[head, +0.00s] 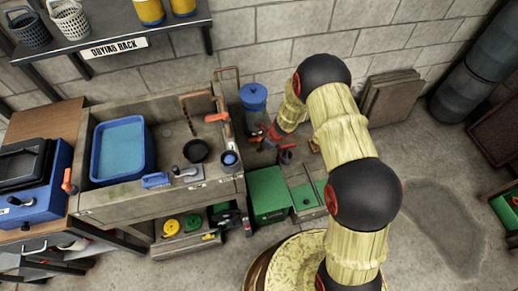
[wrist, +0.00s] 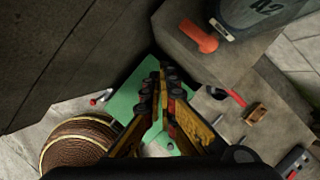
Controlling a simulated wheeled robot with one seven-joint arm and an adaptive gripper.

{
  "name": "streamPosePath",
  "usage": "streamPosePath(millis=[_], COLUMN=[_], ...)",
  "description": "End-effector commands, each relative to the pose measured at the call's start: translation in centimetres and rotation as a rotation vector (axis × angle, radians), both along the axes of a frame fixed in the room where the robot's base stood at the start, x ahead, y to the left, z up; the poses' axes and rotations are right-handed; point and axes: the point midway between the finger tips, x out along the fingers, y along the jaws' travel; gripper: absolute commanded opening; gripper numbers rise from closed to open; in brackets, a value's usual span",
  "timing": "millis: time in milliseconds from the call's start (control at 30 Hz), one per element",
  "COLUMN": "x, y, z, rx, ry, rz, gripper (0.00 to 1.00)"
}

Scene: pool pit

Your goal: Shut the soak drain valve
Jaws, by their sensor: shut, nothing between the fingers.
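My gripper (wrist: 161,76) is shut and empty in the wrist view, with its yellow fingers pointing away over a green surface (wrist: 126,100). An orange lever handle (wrist: 200,36) lies on a grey ledge ahead and right of the fingertips, apart from them. A smaller red handle (wrist: 237,97) is lower right.
A grey container marked A2 (wrist: 262,12) stands beside the orange lever. A blue tub (head: 122,150) sits in the basin. Green boxes (head: 268,190) stand on the floor. Floor at right is mostly clear.

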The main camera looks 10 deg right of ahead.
Motion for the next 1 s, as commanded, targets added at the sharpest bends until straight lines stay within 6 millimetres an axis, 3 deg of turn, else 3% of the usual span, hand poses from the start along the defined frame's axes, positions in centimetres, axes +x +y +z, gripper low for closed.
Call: streamPosePath(millis=[100,300,1000], x=[-0.7,-1.5,-1.7], y=[-0.2,-0.4,-0.4], z=[2.3,4.2,4.5], rx=[0.0,0.0,-0.001], ry=[-0.002,-0.001,-0.001], rz=[-0.001,0.0,0.001], gripper=[0.0,0.0,0.0])
